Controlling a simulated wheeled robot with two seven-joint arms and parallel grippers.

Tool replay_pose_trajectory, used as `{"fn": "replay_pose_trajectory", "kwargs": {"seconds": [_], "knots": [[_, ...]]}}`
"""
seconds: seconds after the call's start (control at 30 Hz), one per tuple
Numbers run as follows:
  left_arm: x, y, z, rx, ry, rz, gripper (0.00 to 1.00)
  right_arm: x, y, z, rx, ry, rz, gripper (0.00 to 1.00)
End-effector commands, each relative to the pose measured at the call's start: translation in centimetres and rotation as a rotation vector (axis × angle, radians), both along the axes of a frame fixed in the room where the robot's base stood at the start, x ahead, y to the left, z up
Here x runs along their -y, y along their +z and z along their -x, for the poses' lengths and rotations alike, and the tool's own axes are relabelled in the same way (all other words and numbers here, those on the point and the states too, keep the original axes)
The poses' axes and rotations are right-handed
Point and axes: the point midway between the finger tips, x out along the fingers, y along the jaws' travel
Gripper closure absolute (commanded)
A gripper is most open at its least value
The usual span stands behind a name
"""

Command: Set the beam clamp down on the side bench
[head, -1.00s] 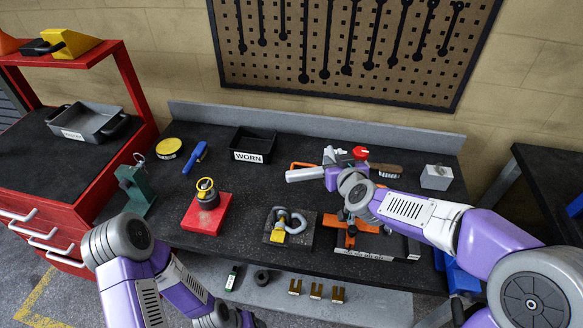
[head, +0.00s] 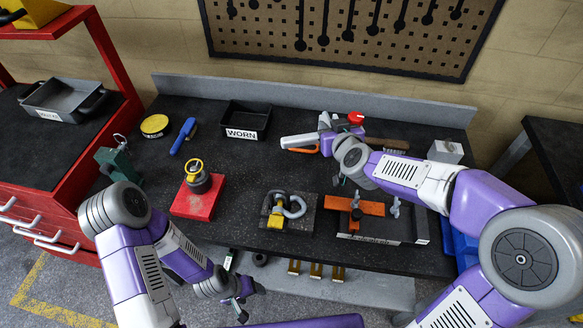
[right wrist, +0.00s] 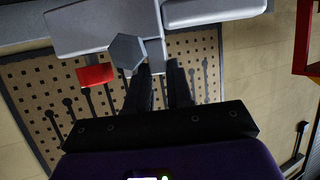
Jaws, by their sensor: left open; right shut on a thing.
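My right gripper (head: 338,143) is shut on a grey metal piece with a red end, which I take as the beam clamp (head: 301,140). It is held above the back of the main bench. In the right wrist view the clamp (right wrist: 105,30) shows grey plates, a hexagonal bolt head and a red block beyond the fingers (right wrist: 160,82). The exact grip point is partly hidden. The dark-topped side bench (head: 557,150) stands at the right edge, apart from the clamp. My left gripper (head: 240,300) is open and empty, low in front of the main bench.
The main bench (head: 245,235) holds a WORN tray (head: 246,120), a red block (head: 198,197), a shackle (head: 288,205), an orange fixture with wing bolts (head: 355,206), a brush (head: 388,143) and a grey block (head: 446,151). A red cart (head: 60,200) stands left. A gap separates the benches.

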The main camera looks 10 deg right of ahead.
Motion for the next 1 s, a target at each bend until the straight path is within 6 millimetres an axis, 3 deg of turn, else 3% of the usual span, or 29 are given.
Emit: {"fn": "replay_pose_trajectory", "kwargs": {"seconds": [0.03, 0.2, 0.47, 0.73, 1.0], "knots": [[0.0, -1.1, 0.0, 0.0, 0.0, 0.0, 0.36, 0.0, -0.7, -0.1, 0.009, -0.001, 0.002, 1.0], [0.0, -2.7, 0.0, 0.0, 0.0, 0.0, 0.36, 0.0, -2.4, -0.1, 0.01, -0.001, 0.001, 1.0], [0.0, -3.9, 0.0, 0.0, 0.0, 0.0, 0.36, 0.0, -3.7, -0.1, 0.009, -0.002, 0.002, 1.0], [0.0, -6.1, 0.0, 0.0, 0.0, 0.0, 0.36, 0.0, -7.4, -0.1, 0.007, -0.002, 0.003, 1.0], [0.0, -7.1, 0.0, 0.0, 0.0, 0.0, 0.36, 0.1, -9.3, -0.1, 0.009, -0.002, 0.002, 1.0]]}}
